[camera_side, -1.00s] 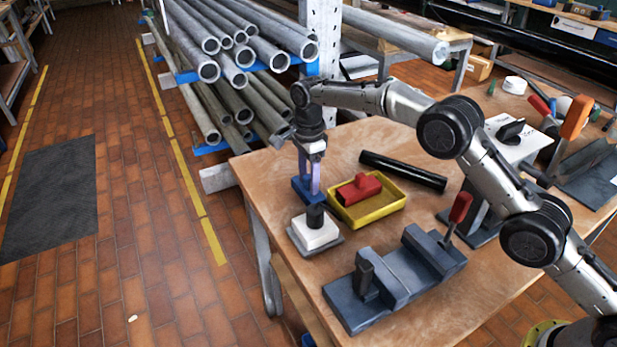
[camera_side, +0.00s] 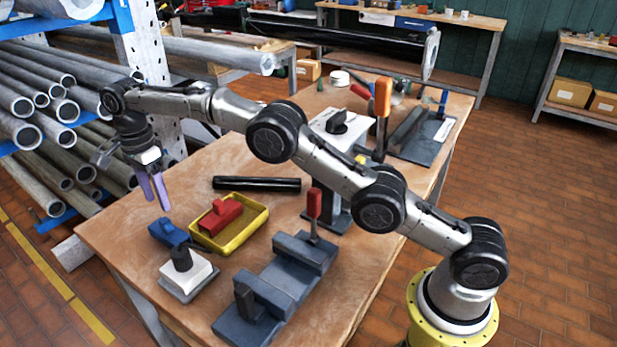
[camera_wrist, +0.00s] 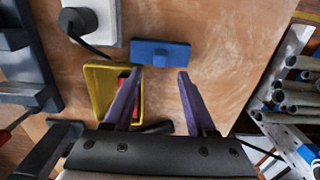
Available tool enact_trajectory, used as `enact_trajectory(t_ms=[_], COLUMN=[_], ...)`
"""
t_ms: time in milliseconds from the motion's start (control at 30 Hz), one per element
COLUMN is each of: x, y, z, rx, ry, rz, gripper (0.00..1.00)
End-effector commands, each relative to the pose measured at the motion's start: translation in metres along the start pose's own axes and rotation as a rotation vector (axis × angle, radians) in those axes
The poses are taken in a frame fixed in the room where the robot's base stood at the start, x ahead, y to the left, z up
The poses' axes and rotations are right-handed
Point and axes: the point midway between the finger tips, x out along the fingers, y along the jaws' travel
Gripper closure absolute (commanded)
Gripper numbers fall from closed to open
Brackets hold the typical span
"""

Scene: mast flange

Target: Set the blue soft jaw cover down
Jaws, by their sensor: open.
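The blue soft jaw cover (camera_side: 168,232) lies on the wooden table at the left corner of the yellow tray. It also shows in the wrist view (camera_wrist: 174,54), a blue block with a raised nub, just beyond my fingertips. My gripper (camera_side: 157,202) is open and empty, with its purple fingers above the cover and apart from it. In the wrist view, the fingers (camera_wrist: 160,76) are spread with bare table between them. A red jaw cover (camera_side: 218,217) sits inside the yellow tray (camera_side: 250,228).
A white block with a black knob (camera_side: 188,272) stands in front of the blue cover. A grey vise (camera_side: 275,285) is to its right. A black tube (camera_side: 257,184) lies behind the tray. Steel pipes (camera_side: 40,130) are racked beyond the table's left edge.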

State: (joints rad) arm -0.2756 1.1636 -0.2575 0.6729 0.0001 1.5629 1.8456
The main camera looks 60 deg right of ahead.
Motion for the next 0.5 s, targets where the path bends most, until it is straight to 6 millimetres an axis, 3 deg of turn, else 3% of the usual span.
enact_trajectory(t_ms=[133,267,500], x=[-0.019,-0.058,-0.131], y=[0.004,0.019,0.077], z=[-0.007,-0.024,-0.065], rx=[-0.041,-0.151,-0.426], ry=[-0.004,-0.009,0.002], rz=[-0.017,-0.055,-0.141], gripper=[0.43,0.43,0.43])
